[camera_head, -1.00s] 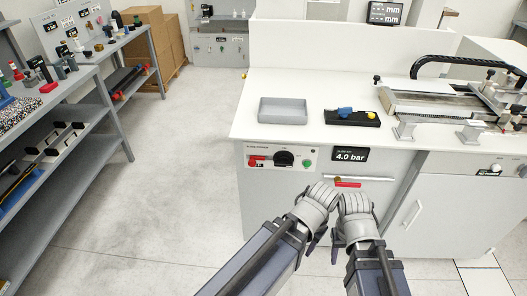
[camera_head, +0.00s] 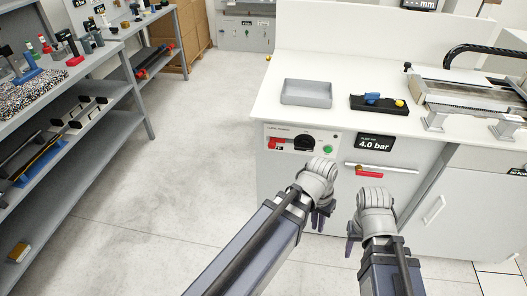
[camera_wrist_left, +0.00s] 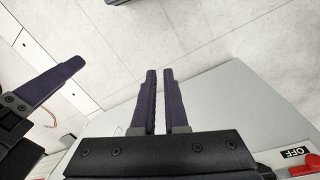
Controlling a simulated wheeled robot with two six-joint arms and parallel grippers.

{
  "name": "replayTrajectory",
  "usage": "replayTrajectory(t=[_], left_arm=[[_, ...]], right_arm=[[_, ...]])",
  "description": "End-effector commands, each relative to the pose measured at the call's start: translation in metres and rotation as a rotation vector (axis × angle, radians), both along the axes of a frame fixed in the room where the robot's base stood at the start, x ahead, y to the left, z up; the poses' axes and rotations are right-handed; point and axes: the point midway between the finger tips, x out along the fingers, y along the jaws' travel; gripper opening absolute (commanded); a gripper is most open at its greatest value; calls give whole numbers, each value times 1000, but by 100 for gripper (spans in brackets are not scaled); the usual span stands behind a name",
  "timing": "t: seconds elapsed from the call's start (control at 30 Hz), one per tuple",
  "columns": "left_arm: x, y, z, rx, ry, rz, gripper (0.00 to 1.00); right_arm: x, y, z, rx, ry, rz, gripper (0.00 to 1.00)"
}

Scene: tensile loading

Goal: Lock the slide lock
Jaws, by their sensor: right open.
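No label I can read names the slide lock. A red lever (camera_head: 369,174) with a brass fitting sits on a pale bar on the cabinet front, under the 4.0 bar display. A red handle (camera_head: 277,143) and black knob (camera_head: 303,142) sit on the panel to its left. My left gripper (camera_head: 321,219) is in front of the cabinet, below the panel; its fingers show a narrow empty gap in the left wrist view (camera_wrist_left: 160,100). My right gripper (camera_head: 352,243) is open, lower and to the right; one finger shows in the left wrist view (camera_wrist_left: 48,85).
A grey tray (camera_head: 306,93) and a black block with blue and yellow parts (camera_head: 380,106) are on the white bench top. A metal fixture (camera_head: 465,92) stands at the right. Loaded shelves (camera_head: 105,150) line the left. The floor between is clear.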

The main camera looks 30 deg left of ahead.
Motion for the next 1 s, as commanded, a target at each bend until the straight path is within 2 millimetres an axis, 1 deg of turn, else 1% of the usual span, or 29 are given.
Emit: replayTrajectory(t=[0.03, 0.07, 0.1, 0.17, 0.27, 0.37, 0.47, 0.57, 0.6, 0.67, 0.7, 0.73, 0.77, 0.8, 0.87, 0.9, 1.0], left_arm=[[16, 8, -21, -59, -6, 53, 4], [23, 12, -25, -97, -12, 80, 1], [32, 16, -30, -148, -20, 117, 0], [47, 25, -37, -222, -37, 173, 0], [72, 44, -46, -344, -74, 268, 0], [97, 69, -52, -464, -120, 364, 0], [120, 100, -55, -581, -178, 463, 0], [141, 137, -56, -694, -246, 561, 0], [149, 154, -56, -737, -275, 600, 0], [159, 181, -54, -803, -323, 659, 0], [164, 200, -53, -845, -355, 698, 0], [168, 215, -52, -877, -382, 727, 0], [171, 230, -51, -907, -408, 755, 0], [174, 249, -49, -946, -444, 790, 0], [176, 279, -46, -1001, -496, 840, 0], [177, 297, -44, -1033, -529, 870, 0], [176, 339, -38, -1104, -605, 935, 0]], right_arm=[[0, 0, -22, 0, 0, 0, 50], [0, 0, -29, 0, 0, 0, 50], [0, 0, -37, 0, 0, 0, 50], [0, 0, -48, 0, 0, 0, 50], [0, 0, -68, 0, 0, 0, 50], [0, 0, -88, 0, 0, 0, 50], [0, 0, -108, 0, 0, 0, 50], [0, 0, -128, 0, 0, 1, 50], [0, 0, -136, 0, 0, 0, 50], [0, 0, -148, 0, 0, 1, 50], [0, 0, -156, 0, 0, 1, 50], [0, 0, -162, 0, 0, 1, 50], [0, 0, -167, 0, 0, 1, 50], [0, 0, -174, 0, 0, 1, 50], [0, 0, -184, 0, 0, 1, 50], [0, 0, -190, 0, 0, 1, 50], [0, 0, -202, 0, 0, 1, 50]])
